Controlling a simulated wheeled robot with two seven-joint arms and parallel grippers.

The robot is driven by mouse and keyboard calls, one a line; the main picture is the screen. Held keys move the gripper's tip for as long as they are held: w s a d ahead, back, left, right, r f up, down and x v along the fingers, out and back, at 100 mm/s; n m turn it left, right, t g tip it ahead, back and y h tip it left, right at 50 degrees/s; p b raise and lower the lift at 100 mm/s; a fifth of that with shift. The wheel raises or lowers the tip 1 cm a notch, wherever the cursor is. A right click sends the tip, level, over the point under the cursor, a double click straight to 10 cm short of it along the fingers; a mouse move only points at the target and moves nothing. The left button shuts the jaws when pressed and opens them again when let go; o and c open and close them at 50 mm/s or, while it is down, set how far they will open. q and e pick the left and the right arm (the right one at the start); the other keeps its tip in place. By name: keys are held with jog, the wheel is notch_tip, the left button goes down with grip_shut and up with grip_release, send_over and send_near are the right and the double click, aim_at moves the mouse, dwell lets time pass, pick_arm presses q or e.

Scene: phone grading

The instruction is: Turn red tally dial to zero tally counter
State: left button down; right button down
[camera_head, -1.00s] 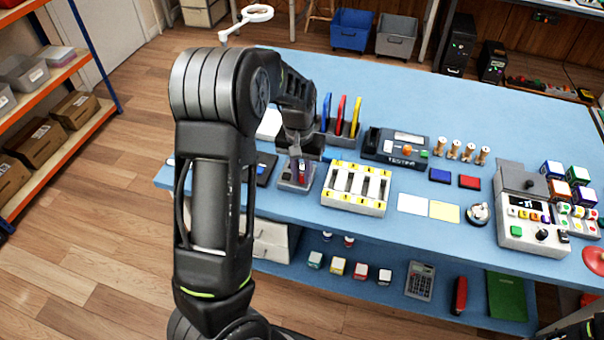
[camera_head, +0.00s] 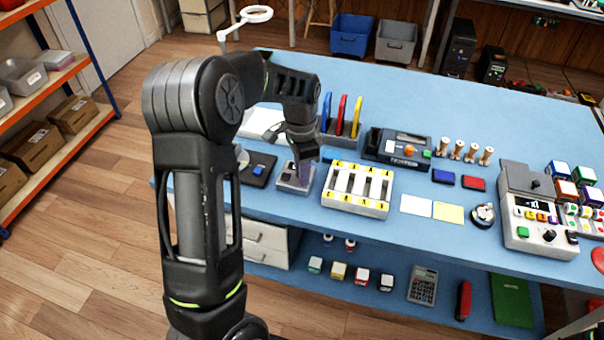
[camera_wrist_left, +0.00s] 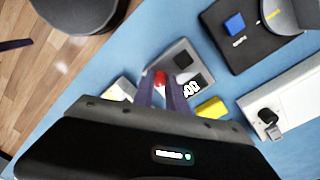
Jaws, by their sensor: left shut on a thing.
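The tally counter is a small grey box (camera_head: 292,187) near the table's left front edge. In the left wrist view the box (camera_wrist_left: 178,52) shows a black square, a red dial (camera_wrist_left: 160,78) and a counter window (camera_wrist_left: 190,88) with white digits that look like zeros, partly hidden by a finger. My left gripper (camera_wrist_left: 161,88) is shut on the red dial, one finger on each side of it. In the head view my left gripper (camera_head: 303,172) points down onto the counter and hides the dial. My right gripper is not in view.
A black pad with a blue block (camera_head: 258,170) lies left of the counter. A white tray with yellow marks (camera_head: 340,203) stands close on its right. Upright coloured plates in a rack (camera_head: 342,138) stand behind. A tester box (camera_head: 398,148) is further right.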

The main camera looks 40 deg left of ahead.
pick_arm(q)
jog(key=shift+m, duration=0.8)
jog(key=c, duration=1.6)
grip_release()
notch_tip(320, 180, up, 8)
jog(key=shift+w+a+f+b, duration=0.1)
jog(key=shift+w+a+b, duration=0.05)
jog(key=shift+b, duration=0.25)
